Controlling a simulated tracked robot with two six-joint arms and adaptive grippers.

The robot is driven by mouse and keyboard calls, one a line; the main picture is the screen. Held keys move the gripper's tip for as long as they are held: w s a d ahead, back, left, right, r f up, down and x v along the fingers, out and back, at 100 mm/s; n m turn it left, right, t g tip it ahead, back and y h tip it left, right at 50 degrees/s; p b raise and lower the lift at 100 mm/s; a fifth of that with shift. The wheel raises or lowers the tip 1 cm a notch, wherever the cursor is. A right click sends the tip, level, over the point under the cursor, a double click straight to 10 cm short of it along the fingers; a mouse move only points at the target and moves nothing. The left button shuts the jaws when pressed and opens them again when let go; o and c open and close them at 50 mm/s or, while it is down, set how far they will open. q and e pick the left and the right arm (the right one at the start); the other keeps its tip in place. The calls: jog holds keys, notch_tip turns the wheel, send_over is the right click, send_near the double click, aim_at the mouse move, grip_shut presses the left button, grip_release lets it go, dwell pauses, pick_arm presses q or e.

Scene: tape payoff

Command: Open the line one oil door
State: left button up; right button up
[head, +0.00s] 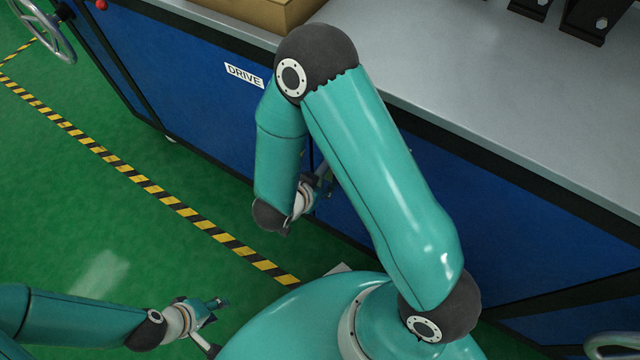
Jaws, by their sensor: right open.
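I cannot make out a door marked as the line one oil door. The blue cabinet front (215,110) carries a white DRIVE label (243,75). My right arm crosses in front of the cabinet and hides part of it. My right gripper (322,182) is open close to the blue front, partly hidden behind my own arm; I cannot tell whether it touches anything. My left gripper (216,324) is low at the bottom of the view over the green floor, away from the cabinet. Its fingers look spread, with nothing between them.
A grey worktop (450,70) tops the cabinet, with a tan box (260,12) and black brackets (592,22) on it. A handwheel (50,32) and a red button (101,5) are at top left. Yellow-black tape (150,187) crosses the open green floor.

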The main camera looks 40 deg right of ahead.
jog(key=shift+f, duration=0.1)
grip_shut()
jog(key=shift+d, duration=0.1)
dwell(0.4)
